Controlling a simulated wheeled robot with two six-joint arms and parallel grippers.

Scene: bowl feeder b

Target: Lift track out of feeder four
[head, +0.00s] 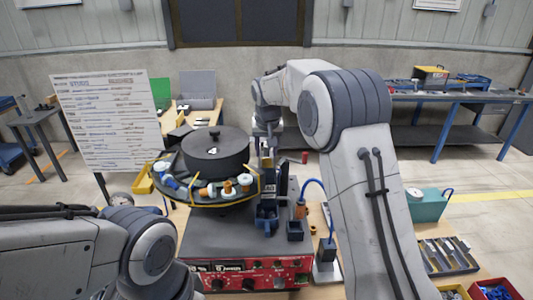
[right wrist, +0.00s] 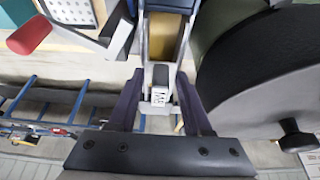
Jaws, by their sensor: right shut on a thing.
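Feeder four is the black bowl feeder (head: 215,152) marked "4", left of centre in the head view. Small coloured parts lie around its rim. My right arm reaches over from the right, and my right gripper (head: 267,130) points down beside the bowl's right side. In the right wrist view my right gripper (right wrist: 158,90) is shut on the track (right wrist: 163,45), a narrow piece with pale side walls, a yellowish channel and a small label between the fingers. The bowl stands close on the right there. Whether the track is clear of its seat cannot be told. My left gripper is out of view.
The feeder stands on a grey base with a red control panel (head: 247,275). A white sign board (head: 105,120) is at the left. A slotted tray (head: 448,254) lies at the right.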

